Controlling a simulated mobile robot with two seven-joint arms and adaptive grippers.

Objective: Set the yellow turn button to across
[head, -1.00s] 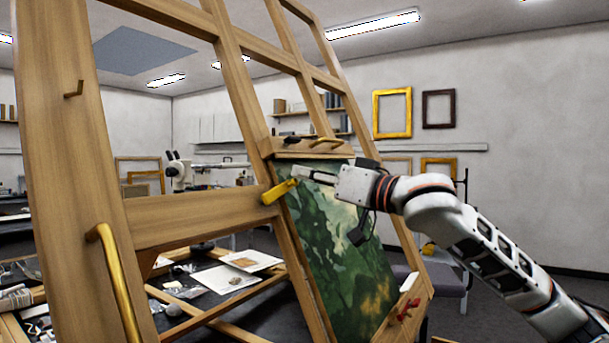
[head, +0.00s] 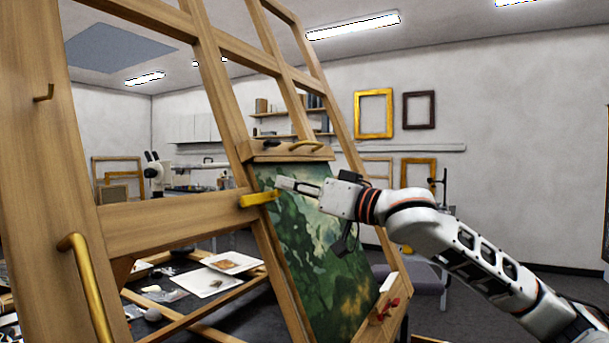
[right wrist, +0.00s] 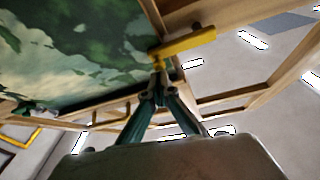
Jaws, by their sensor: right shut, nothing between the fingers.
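The yellow turn button (head: 258,199) sits on the easel's left upright where the crossbar meets it. It lies close to level in the head view, its right end at the painting's left edge. In the right wrist view the turn button (right wrist: 188,46) reaches from the wood to the painting's corner area. My right gripper (head: 279,183) is shut and empty, its tips close by the button's right end. In the right wrist view the fingertips (right wrist: 157,78) are just below that end; I cannot tell whether they touch. My left gripper is not in view.
The green landscape painting (head: 325,255) leans in the wooden easel (head: 150,212), close behind my right gripper. A brass handle (head: 88,285) is on the near left post. A red knob (head: 384,311) is low on the right. Papers (head: 208,281) lie on the table behind.

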